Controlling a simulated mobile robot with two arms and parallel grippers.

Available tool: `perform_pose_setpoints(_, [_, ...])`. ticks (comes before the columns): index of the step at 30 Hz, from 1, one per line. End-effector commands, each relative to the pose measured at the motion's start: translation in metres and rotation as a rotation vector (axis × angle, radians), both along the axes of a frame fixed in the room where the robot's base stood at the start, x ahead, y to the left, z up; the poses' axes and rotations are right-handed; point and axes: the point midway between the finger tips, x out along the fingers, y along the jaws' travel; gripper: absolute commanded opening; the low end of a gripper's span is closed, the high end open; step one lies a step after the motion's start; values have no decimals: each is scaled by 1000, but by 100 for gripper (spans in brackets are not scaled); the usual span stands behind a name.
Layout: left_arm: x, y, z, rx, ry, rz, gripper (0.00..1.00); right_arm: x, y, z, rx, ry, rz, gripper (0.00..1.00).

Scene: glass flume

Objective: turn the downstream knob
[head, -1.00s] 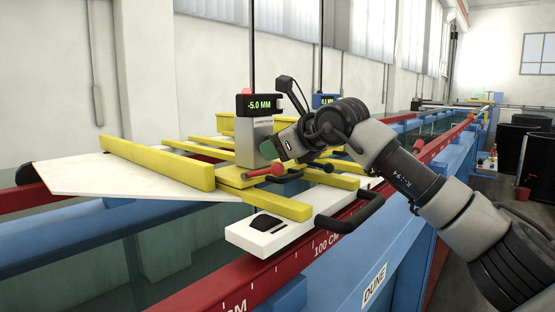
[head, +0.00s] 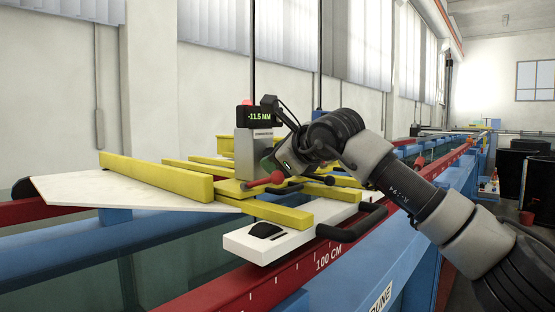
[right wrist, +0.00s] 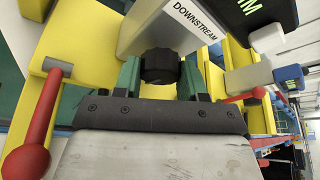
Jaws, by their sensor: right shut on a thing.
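The downstream knob (right wrist: 160,66) is black and ribbed, on the face of a grey block (right wrist: 172,22) labelled DOWNSTREAM in the right wrist view. My right gripper (right wrist: 160,76) has its green fingers on both sides of the knob and is shut on it. In the head view the gripper (head: 275,163) reaches the grey block (head: 252,148) from the right and hides the knob. The dark display (head: 259,117) on top of the block reads -11.5 MM in green. My left gripper is not in view.
A red-knobbed lever (head: 265,181) lies close beside the gripper; it also shows in the right wrist view (right wrist: 30,150). Yellow bars (head: 158,177) and a white plate with a black handle (head: 352,220) surround it. A red rail (head: 270,285) runs along the flume.

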Motion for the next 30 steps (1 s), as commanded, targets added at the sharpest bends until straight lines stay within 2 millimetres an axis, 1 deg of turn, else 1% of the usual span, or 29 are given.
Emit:
perform_pose_setpoints(2, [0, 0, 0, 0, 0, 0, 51, 0, 0, 2, 2, -4, 1, 17])
perform_pose_setpoints(3, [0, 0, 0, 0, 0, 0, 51, -1, 0, 2, 2, -4, 1, 43])
perform_pose_setpoints(8, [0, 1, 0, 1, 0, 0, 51, 0, 0, 1, 2, -2, 1, 67])
perform_pose_setpoints(16, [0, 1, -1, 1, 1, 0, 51, -1, -1, 0, 1, 0, 0, 67])
perform_pose_setpoints(20, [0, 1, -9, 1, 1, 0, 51, -8, -6, 2, 2, -4, -1, 67])
perform_pose_setpoints(23, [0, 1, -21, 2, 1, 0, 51, -22, -15, 5, 3, -6, 0, 67])
perform_pose_setpoints(27, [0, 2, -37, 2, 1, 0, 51, -47, -29, 14, 3, -6, 0, 67])
perform_pose_setpoints(30, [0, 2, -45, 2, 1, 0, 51, -62, -39, 21, 2, -5, -1, 67])
